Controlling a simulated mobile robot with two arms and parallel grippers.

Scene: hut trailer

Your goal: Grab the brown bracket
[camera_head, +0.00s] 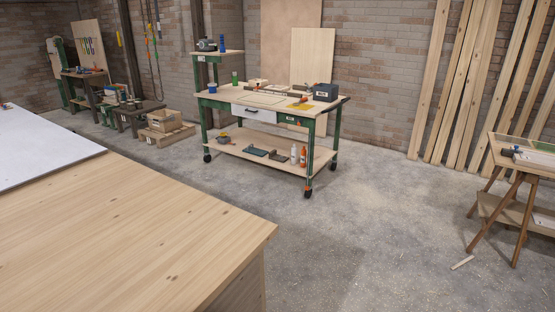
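I cannot make out a brown bracket for certain in the head view. The green-framed workbench on wheels (238,102) stands in the middle of the room, and small items lie on its wooden top, some of them brownish but too small to identify. More small items lie on its lower shelf (234,144). Neither of my grippers is in view.
A large wooden table (130,230) fills the near left. A small trestle table (528,160) stands at the right, with a wood scrap (462,262) on the floor nearby. Planks (455,85) lean on the brick wall. The concrete floor (370,220) between is mostly clear.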

